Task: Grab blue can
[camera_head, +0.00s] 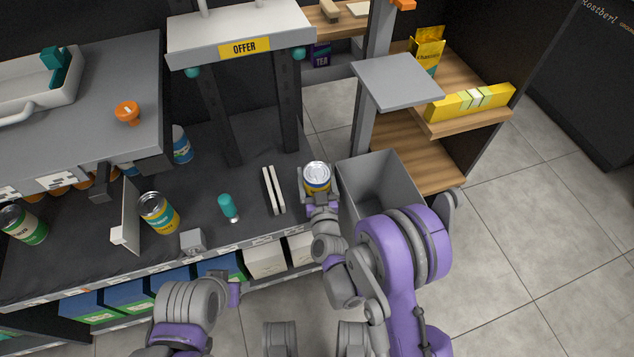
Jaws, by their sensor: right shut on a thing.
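My right gripper (319,193) is shut on a can (317,178) with a silver lid and a dark blue and yellow label. The can is upright at the right end of the dark counter, beside a grey open bin; I cannot tell whether it touches the counter. A blue can (181,146) with a pale top stands further back at the left, partly hidden by the grey upper shelf. A teal and yellow can (159,213) and a green can (22,224) stand on the counter at the left. My left arm shows at the bottom, but its fingers do not show.
The grey open bin (386,166) stands right of the held can. White upright dividers (273,190), a teal bottle (228,207) and a grey block (193,241) are on the counter. An OFFER shelf (205,45) on dark posts stands behind. The middle back counter is clear.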

